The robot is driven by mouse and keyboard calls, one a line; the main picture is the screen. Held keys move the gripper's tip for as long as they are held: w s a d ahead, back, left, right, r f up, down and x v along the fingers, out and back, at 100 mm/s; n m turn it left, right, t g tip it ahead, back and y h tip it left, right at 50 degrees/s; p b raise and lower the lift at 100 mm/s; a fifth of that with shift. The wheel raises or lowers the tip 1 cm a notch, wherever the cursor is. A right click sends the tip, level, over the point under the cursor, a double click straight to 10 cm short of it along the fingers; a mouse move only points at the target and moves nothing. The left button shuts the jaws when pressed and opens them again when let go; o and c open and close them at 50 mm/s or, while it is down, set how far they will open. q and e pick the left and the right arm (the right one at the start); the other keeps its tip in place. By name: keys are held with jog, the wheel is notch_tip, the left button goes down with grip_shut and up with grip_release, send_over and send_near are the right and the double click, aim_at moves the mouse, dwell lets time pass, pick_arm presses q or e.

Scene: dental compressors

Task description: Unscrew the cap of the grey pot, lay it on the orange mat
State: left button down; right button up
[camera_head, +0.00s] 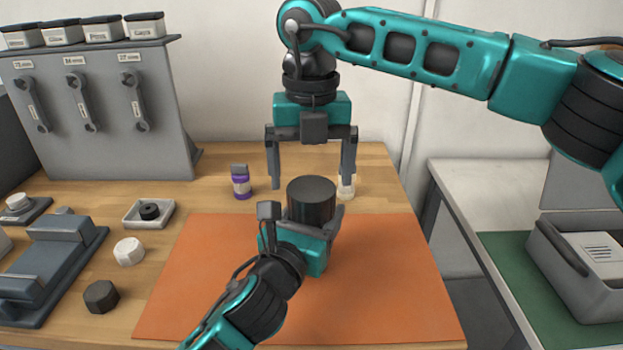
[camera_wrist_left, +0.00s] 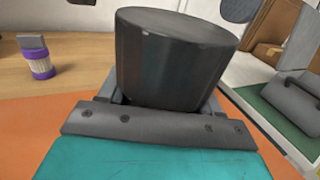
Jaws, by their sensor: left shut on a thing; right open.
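The grey pot (camera_head: 311,200) is a dark, upright cylinder at the back part of the orange mat (camera_head: 390,285). It fills the middle of the left wrist view (camera_wrist_left: 175,60). No seam between cap and body can be made out. My left gripper (camera_head: 312,220) comes from the front and is shut on the pot's lower part, which its palm hides. My right gripper (camera_head: 311,184) points down from above, open, with one finger on each side of the pot's upper part and apparent gaps to both.
A purple-banded bottle (camera_head: 241,184) stands behind the mat, left of the pot. A small white bottle (camera_head: 347,188) is partly hidden by my right finger. A white cap (camera_head: 129,251), a dark nut-like piece (camera_head: 101,296) and a small tray (camera_head: 167,216) lie left. The mat's right side is clear.

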aim_at(311, 188)
jog(key=m, duration=0.1)
jog(key=r+m, duration=0.1)
jog(key=m, duration=0.2)
jog(key=shift+r, duration=0.25)
jog(key=m, duration=0.2)
jog(key=r+m, duration=0.1)
jog(key=m, duration=0.2)
jog(key=shift+r+m, duration=0.35)
jog(key=shift+m, duration=0.05)
jog(key=shift+f, duration=3.95)
jog(key=shift+c, duration=0.2)
jog(key=c, duration=1)
jog(key=n, duration=0.9)
jog(key=shift+n, duration=0.4)
